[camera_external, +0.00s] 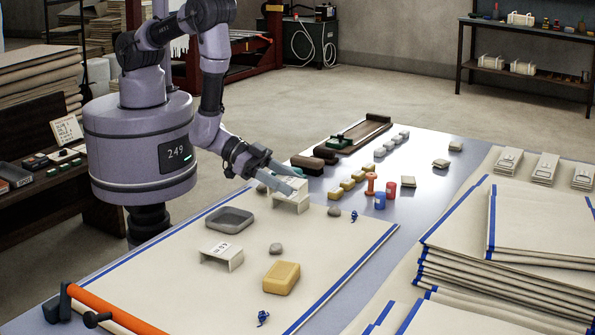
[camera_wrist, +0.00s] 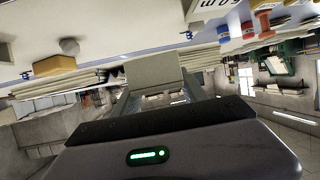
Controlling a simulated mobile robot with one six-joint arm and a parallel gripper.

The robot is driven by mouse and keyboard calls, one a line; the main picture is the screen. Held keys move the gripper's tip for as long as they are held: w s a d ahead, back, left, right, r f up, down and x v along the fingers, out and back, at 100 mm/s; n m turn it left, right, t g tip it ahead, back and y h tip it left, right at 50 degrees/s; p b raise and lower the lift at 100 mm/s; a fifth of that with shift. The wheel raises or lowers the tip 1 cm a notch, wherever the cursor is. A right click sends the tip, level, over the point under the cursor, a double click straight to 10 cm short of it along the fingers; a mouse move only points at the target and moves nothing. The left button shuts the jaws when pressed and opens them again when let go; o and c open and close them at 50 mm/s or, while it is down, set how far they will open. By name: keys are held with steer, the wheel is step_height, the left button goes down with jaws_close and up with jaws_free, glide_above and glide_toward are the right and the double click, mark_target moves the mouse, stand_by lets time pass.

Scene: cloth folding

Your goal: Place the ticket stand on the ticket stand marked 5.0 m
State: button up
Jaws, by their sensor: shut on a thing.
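My gripper (camera_external: 283,181) is shut on a pale ticket stand, which shows in the wrist view (camera_wrist: 155,68) between the fingers. In the external view a white ticket stand (camera_external: 292,204) stands on the table right under the gripper. The held stand overlaps it there, and I cannot tell whether they touch. In the wrist view a white stand with print ending in "0m" (camera_wrist: 212,10) shows at the top right, apart from the held one in the picture. Another white marked stand (camera_external: 222,254) stands on the cloth nearer the camera; its print is too small to read surely.
A grey tray (camera_external: 229,219), a yellow block (camera_external: 281,278) and grey stones (camera_external: 276,248) lie on the blue-edged cloth (camera_external: 150,285). Blue and red cylinders (camera_external: 380,201), an orange spool (camera_external: 370,184) and yellow blocks (camera_external: 347,184) stand right of the gripper. Folded cloths (camera_external: 510,275) fill the right.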

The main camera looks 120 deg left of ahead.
mark_target(291, 201)
steer(key=s+a+r+n+y, duration=0.3)
steer(key=s+a+r, duration=0.1)
steer(key=a, duration=0.3)
steer(key=shift+g, duration=0.4)
steer(key=f, duration=0.2)
steer(key=f+b, duration=0.1)
steer(key=f, duration=0.2)
steer(key=f+b, duration=0.1)
steer(key=f, duration=0.2)
steer(key=shift+s+a+f, duration=0.1)
steer(key=shift+a, duration=0.3)
steer(key=o, duration=1.3)
